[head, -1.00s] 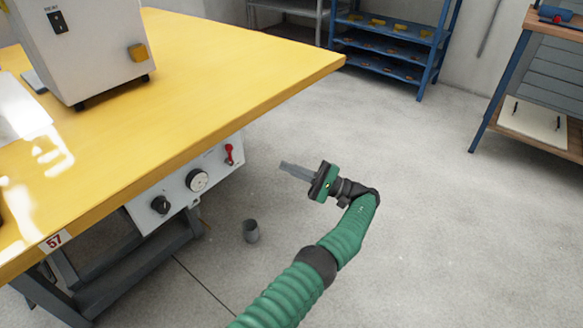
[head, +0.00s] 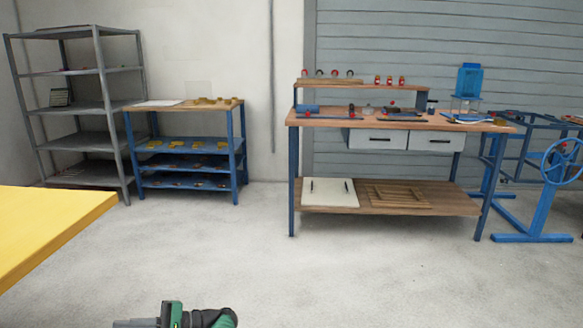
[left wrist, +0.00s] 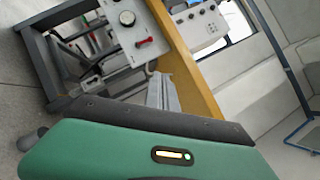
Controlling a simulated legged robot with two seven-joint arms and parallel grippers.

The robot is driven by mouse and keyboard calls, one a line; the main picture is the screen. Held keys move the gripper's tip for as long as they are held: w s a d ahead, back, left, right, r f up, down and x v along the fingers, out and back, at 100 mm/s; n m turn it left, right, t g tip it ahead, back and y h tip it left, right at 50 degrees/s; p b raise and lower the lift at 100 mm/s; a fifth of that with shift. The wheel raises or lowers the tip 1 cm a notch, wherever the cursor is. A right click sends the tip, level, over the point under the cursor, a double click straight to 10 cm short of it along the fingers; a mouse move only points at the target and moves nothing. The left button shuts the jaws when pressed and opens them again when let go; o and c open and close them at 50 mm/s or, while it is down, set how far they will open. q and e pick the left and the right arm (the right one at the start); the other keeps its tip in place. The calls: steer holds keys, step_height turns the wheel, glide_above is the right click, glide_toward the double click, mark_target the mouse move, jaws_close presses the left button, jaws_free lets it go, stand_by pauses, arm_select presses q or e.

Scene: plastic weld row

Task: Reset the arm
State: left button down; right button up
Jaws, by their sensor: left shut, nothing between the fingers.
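My left gripper (head: 120,323) shows at the bottom edge of the head view, its fingers pointing left over the open floor. Most of the arm behind it is cut off by the frame. In the left wrist view the grey fingers (left wrist: 163,92) are together with nothing between them. They point toward the yellow table's edge and the white control panel beneath it, apart from both as far as I can tell. My right gripper is not in view.
The yellow table (head: 45,225) has a corner at the left. Its control panel (left wrist: 112,35) carries a gauge and a red lever. A workbench (head: 400,120), a blue shelf (head: 185,145) and a grey rack (head: 90,105) stand at the back. The floor between is clear.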

arm_select(q)
steer(key=s+a+t+h+p, duration=0.2)
steer(key=s+a+h+p, duration=0.2)
steer(key=s+a+h, duration=0.5)
steer(key=s+d+f+n+t+h+p, duration=0.1)
steer(key=s+d+t+h+p, duration=0.35)
steer(key=d, duration=0.95)
steer(key=s+d+n+t+h+p, duration=0.15)
steer(key=s+d+t+h, duration=0.5)
steer(key=d, duration=0.75)
steer(key=s+r+g+p, duration=0.1)
steer(key=s+r+p, duration=0.2)
steer(key=r+p, duration=3.4)
steer(key=shift+d+r+g+p, duration=0.2)
steer(key=shift+r+g+p, duration=0.1)
steer(key=shift+p, duration=0.2)
